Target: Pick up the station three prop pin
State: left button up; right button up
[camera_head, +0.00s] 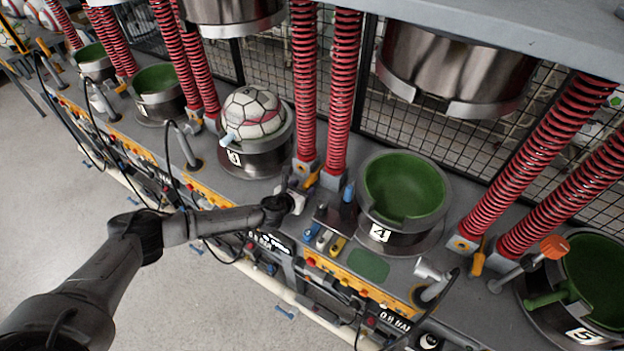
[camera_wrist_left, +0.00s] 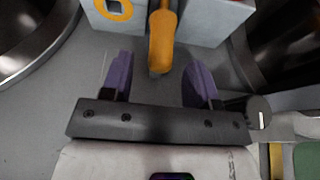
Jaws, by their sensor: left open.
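The station three prop pin appears to be the orange pin (camera_head: 311,179) by the foot of the red springs between stations 3 and 4. In the left wrist view, the orange pin (camera_wrist_left: 162,38) stands against a grey block, its lower end reaching between the fingers. My left gripper (camera_head: 297,190) is at the pin. Its purple fingers (camera_wrist_left: 159,84) are open, one on each side of the pin with gaps, not visibly touching it. My right gripper is not in view.
Station 3's pot (camera_head: 258,158) holds a white ball (camera_head: 254,112). Station 4's green-lined bowl (camera_head: 404,187) is empty, just right of my gripper. Red springs (camera_head: 305,80) rise behind the gripper. Small blue, white and yellow items (camera_head: 324,239) lie in front.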

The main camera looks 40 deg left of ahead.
pick_arm(q)
jog(key=shift+w+f, duration=0.2)
jog(key=shift+w, duration=0.2)
grip_shut()
dwell(0.4)
